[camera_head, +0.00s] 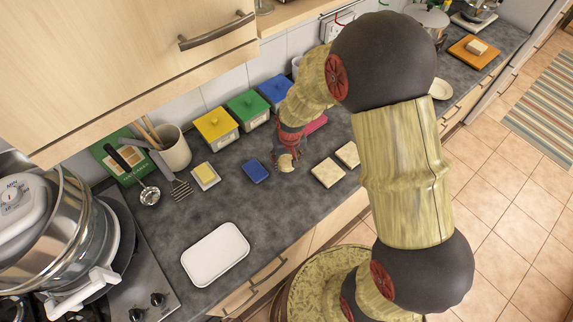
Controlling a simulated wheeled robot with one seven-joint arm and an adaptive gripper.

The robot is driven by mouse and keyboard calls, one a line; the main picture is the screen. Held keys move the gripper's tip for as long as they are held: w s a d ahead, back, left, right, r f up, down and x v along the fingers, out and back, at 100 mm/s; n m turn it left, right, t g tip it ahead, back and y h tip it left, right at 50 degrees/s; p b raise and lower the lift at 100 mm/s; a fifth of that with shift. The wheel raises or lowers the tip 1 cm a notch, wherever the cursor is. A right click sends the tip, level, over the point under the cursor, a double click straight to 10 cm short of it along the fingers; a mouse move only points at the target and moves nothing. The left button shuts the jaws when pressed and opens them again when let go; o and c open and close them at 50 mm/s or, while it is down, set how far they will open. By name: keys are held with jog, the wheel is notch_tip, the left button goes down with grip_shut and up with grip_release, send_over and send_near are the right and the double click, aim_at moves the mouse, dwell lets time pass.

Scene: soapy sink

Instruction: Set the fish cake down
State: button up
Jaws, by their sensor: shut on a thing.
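My gripper (287,153) is over the dark counter, right of the blue sponge-like block. It is shut on a small round pale tan thing, which I take to be the fish cake (286,162). The fingers and a red part of my gripper hide some of it. I cannot tell whether the fish cake touches the counter or hangs just above it.
A white tray (215,254) lies empty at the front left. Two pale square slices (328,173) lie to the right of my gripper. A blue block (256,171) and a butter dish (206,176) lie left. Lidded yellow (215,124), green and blue canisters stand behind.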

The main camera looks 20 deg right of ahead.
aim_at(286, 165)
jog(key=shift+w+f, duration=0.3)
jog(key=shift+f, duration=0.1)
jog(key=shift+w+f, duration=0.1)
jog(key=shift+f, duration=1.5)
jog(key=shift+f, duration=0.1)
jog(key=o, duration=1.2)
jog(key=shift+c, duration=0.2)
